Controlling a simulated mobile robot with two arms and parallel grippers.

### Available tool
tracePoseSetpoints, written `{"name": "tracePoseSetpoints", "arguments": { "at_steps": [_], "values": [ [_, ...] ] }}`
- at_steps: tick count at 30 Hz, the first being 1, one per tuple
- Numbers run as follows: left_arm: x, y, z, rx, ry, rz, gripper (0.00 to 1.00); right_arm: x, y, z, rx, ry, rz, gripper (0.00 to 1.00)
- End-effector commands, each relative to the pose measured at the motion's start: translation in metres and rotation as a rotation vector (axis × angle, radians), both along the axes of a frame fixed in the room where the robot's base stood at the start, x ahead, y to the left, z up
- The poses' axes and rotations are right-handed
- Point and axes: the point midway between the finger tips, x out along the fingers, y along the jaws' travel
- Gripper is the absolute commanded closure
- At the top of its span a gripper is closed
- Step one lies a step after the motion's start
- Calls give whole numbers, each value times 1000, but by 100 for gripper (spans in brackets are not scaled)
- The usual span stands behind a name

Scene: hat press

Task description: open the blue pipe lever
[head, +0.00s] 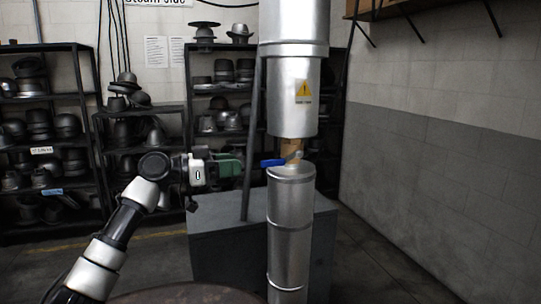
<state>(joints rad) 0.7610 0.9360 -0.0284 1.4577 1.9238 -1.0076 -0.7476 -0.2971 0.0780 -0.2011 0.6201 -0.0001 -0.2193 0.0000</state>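The blue pipe lever (271,162) sticks out to the left from a small valve (292,156) on the pipe. The valve sits in the gap between the wide upper silver pipe (290,110) and the narrower lower silver pipe (290,225). My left gripper (238,164) comes in from the left, with green fingers pointing right at about the lever's height. In the picture a small gap separates its fingertips from the lever's tip. I cannot tell whether the fingers are parted. My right gripper is not in view.
A grey box (225,250) stands behind the lower pipe, with a dark slanted post (251,150) behind the lever. Shelves (100,150) full of dark hat moulds line the back wall. A brownish round edge (185,294) shows at the bottom. Open floor lies at right.

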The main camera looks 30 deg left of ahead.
Motion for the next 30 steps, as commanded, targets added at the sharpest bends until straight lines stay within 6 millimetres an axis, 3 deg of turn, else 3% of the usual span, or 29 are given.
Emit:
{"name": "tracePoseSetpoints", "arguments": {
  "at_steps": [7, 18, 30],
  "values": [
    [28, -26, 5, -3, 0, -3, 64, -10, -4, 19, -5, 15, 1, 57],
    [72, -64, 2, -1, 0, 0, 64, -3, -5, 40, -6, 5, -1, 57],
    [78, -70, 0, 0, 0, 0, 64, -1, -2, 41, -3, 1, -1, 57]
  ]
}}
